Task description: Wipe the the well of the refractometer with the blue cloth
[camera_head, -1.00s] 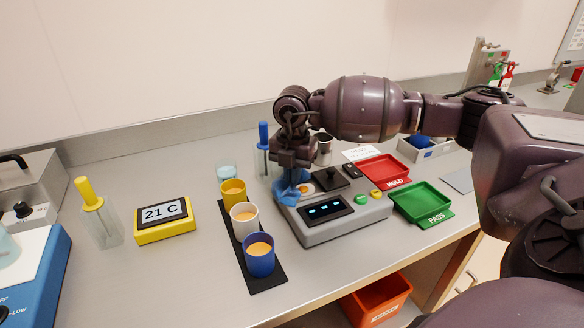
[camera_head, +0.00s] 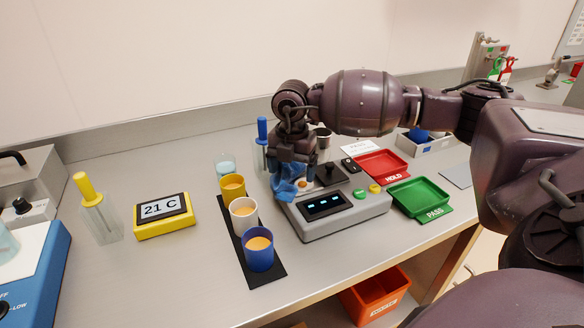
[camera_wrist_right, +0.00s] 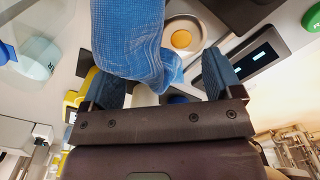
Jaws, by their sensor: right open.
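The refractometer (camera_head: 345,215) is a grey box with a lit display in the middle of the bench. Its well (camera_wrist_right: 181,39) shows a round orange patch in a pale ring in the right wrist view. The blue cloth (camera_head: 284,190) hangs crumpled at the refractometer's left edge, beside the well. It also shows large in the right wrist view (camera_wrist_right: 130,40). My right gripper (camera_head: 293,172) points down over the cloth; its fingers are apart, with the cloth between and beyond them, nearer one finger. Whether the cloth touches the refractometer is unclear. My left gripper is out of view.
A black strip (camera_head: 265,273) with yellow, white and blue cups stands left of the refractometer. A clear beaker (camera_head: 225,163) and a blue-handled bottle (camera_head: 262,135) are close behind. Red (camera_head: 381,162) and green (camera_head: 418,198) trays lie to the right.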

